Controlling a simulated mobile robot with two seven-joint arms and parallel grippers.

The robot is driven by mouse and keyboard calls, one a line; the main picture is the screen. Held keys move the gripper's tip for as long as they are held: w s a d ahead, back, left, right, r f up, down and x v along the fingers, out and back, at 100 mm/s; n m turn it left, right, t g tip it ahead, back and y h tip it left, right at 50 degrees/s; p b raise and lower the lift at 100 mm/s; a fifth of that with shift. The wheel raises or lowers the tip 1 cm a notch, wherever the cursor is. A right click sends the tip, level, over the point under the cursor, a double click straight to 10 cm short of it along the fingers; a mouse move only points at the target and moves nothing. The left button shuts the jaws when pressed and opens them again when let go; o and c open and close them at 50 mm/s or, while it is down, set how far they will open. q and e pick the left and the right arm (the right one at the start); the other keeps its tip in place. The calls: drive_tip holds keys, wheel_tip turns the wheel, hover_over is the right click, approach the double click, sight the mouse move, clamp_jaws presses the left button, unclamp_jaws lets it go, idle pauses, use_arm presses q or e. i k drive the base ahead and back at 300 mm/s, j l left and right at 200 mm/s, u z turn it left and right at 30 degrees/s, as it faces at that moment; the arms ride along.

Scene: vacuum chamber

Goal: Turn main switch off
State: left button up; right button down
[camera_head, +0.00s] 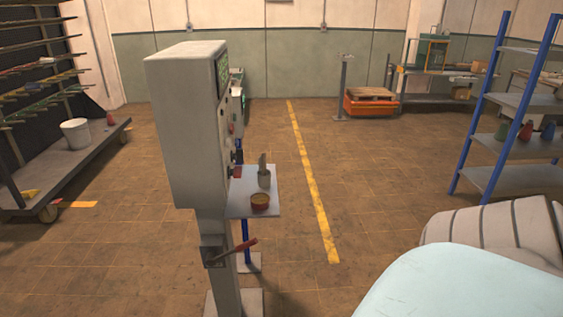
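A tall grey control cabinet (185,125) stands on a post (222,275) left of centre, seen mostly from its side. Its control face is turned to the right and shows at a steep angle, with a dark screen (222,72) at the top. Small dark and red controls (235,172) sit low on that face; I cannot tell which is the main switch or how it is set. Neither gripper is in view.
A blue-posted rack (500,115) stands right, a cart with a white bucket (76,132) left. The floor by the yellow line (312,190) is clear.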

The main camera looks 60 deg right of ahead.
sight(237, 172)
drive_tip(key=z, duration=1.4)
